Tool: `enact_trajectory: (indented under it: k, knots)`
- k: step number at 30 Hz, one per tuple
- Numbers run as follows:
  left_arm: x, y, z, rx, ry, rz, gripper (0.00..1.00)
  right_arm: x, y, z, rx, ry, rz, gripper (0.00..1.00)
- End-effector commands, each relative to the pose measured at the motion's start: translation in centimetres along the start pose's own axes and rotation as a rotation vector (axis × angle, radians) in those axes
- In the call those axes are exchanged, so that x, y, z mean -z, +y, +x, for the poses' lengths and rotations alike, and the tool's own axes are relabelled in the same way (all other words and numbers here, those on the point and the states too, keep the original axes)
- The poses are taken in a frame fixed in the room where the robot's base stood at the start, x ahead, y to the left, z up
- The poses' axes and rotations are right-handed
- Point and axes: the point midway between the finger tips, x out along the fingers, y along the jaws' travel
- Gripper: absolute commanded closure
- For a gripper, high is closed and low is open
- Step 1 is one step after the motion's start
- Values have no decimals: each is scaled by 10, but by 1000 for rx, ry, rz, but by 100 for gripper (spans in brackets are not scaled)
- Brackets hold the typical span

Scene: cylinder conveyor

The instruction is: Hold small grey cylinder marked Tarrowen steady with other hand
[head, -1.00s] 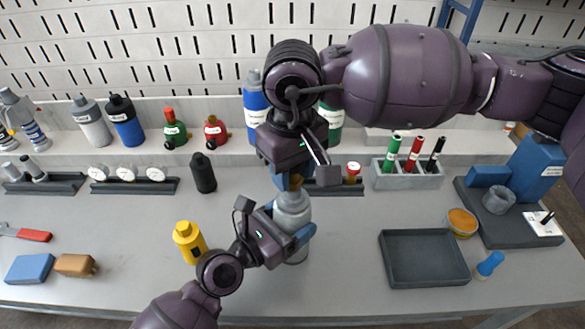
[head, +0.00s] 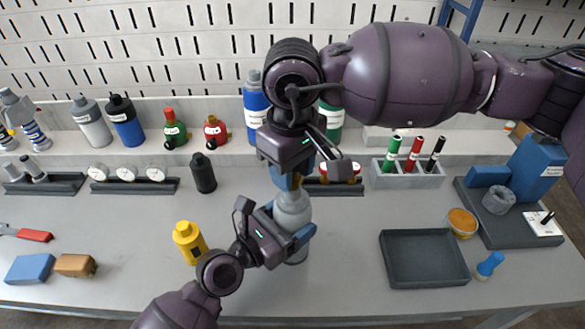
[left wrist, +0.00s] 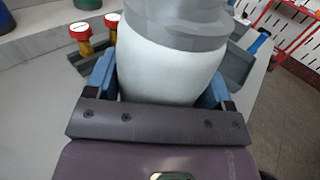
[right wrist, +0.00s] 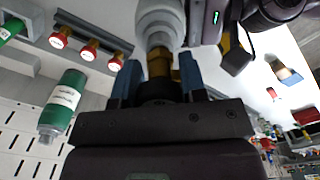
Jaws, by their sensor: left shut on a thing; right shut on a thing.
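The small grey cylinder (head: 292,207) stands upright on the bench in the head view; no name is readable on it. My left gripper (head: 287,224) is shut around its body from the side. In the left wrist view the pale body (left wrist: 165,70) sits between the blue fingers. My right gripper (head: 288,182) is above it, pointing down at its top. In the right wrist view the blue fingers are shut on a brass-coloured fitting (right wrist: 160,63) at the cylinder's neck. The wrist and fingers hide most of this fitting in the head view.
A yellow cylinder (head: 189,242) stands close left of my left gripper. A black cylinder (head: 203,173) is farther back. An empty dark tray (head: 424,258) lies to the right. A rack with red-topped pieces (head: 343,171) is just behind. Bench space between cylinder and tray is clear.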

Motion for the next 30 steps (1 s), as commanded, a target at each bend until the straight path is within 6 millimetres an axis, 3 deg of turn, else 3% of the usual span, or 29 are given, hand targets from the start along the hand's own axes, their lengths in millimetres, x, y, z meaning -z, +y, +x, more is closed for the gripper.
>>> enact_trajectory:
  k: [30]
  knots:
    - [0,0,0,0,0,0,53,0,0,-21,-1,1,1,100]
